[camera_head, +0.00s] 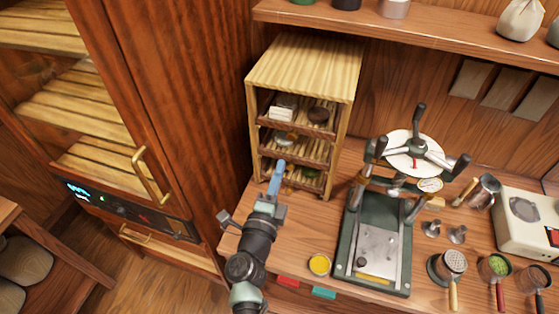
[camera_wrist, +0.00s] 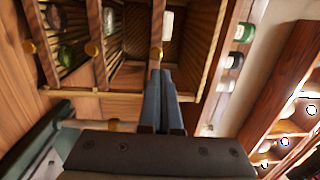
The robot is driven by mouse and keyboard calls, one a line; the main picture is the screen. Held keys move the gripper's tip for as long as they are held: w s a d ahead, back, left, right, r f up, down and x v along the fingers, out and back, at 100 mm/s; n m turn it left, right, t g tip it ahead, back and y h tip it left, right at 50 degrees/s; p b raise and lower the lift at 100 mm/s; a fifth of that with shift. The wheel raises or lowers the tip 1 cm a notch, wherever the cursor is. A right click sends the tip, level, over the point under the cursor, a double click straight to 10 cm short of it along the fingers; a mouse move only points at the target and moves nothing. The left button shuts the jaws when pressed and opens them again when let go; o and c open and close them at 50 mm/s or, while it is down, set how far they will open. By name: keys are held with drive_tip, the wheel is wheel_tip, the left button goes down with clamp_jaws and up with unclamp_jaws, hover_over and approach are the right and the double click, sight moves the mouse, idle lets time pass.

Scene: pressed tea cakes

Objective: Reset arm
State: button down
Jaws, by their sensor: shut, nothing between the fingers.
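My gripper (camera_head: 276,180) is shut and empty. In the head view it is raised in front of the small wooden shelf unit (camera_head: 302,62), near its lower left front. My arm reaches up from the bottom of the picture. In the wrist view the two dark fingers (camera_wrist: 158,90) lie side by side and point toward the open front of the slatted wooden shelf unit (camera_wrist: 70,94). I cannot tell whether the fingertips touch the unit.
A tea press (camera_head: 378,240) stands right of the shelf unit. A yellow dish (camera_head: 319,264) sits near the counter's front edge. A tall cabinet (camera_head: 190,120) stands close on the left. Small cups and a cream-coloured device (camera_head: 525,222) occupy the right side.

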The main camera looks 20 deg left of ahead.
drive_tip(key=s, duration=0.6)
wheel_tip(320, 180, up, 33)
drive_tip(key=w+n+t+y+b, duration=0.25)
drive_tip(key=n+t+y, duration=0.35)
drive_tip(key=n, duration=0.7)
drive_tip(key=s+d+r+n+t+h, duration=0.1)
drive_tip(key=s+d+r+n+h, duration=0.1)
drive_tip(key=s+d+r, duration=0.4)
drive_tip(key=s+d+r+n+t+h+b, duration=0.1)
drive_tip(key=s+d+r+h, duration=0.3)
drive_tip(key=r, duration=0.8)
drive_tip(key=s+d+n, duration=0.1)
drive_tip(key=s+d, duration=0.1)
drive_tip(key=shift+d+r+n+t, duration=0.2)
drive_tip(key=shift+d+n+t, duration=0.2)
